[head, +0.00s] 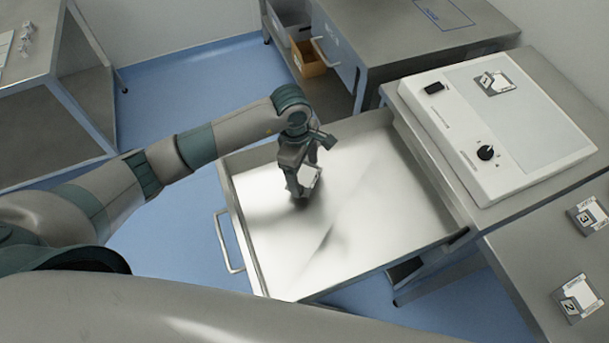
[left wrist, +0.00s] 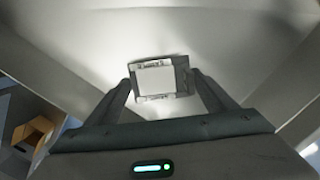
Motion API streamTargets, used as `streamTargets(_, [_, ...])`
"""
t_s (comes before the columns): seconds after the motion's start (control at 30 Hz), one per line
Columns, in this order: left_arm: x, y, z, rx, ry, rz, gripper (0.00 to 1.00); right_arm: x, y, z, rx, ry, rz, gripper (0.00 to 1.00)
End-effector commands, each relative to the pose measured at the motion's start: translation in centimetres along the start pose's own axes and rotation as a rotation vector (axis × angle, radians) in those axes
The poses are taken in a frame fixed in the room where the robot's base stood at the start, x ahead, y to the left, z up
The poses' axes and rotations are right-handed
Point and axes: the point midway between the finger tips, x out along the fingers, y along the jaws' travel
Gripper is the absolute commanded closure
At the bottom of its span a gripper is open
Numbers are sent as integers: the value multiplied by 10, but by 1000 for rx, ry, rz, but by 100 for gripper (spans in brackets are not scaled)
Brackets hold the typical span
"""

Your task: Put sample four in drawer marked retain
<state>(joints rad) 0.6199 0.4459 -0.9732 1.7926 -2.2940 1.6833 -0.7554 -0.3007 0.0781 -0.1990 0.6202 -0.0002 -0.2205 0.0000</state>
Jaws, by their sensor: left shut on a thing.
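My left gripper (head: 304,188) reaches into an open, pulled-out metal drawer (head: 370,225) from above. It is shut on a small light sample piece (head: 310,176), whose number I cannot read. In the left wrist view the sample (left wrist: 157,78) sits between the two fingers (left wrist: 160,95), with a pale square face and dark sides. The drawer floor around it is bare. I cannot tell whether the sample touches the floor. The drawer's marking is not visible. My right gripper is not in view.
A white instrument (head: 500,125) with a knob stands right of the drawer, bearing sample 1 (head: 495,83). Samples 3 (head: 586,215) and 2 (head: 577,298) lie on the right bench. The drawer handle (head: 226,243) faces left. An orange-brown bin (head: 307,62) sits behind.

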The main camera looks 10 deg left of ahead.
Motion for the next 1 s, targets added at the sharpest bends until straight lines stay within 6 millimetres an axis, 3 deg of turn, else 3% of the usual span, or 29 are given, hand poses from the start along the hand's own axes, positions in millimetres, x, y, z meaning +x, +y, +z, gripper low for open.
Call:
streamTargets(0.3, [2, 0, 0, 0, -1, -1, 44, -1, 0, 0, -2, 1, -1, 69])
streamTargets(0.67, [37, 0, -4, -2, -1, -1, 44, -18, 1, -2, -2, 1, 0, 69])
streamTargets(1.0, [41, 1, -5, 0, 0, 1, 44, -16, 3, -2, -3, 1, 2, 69])
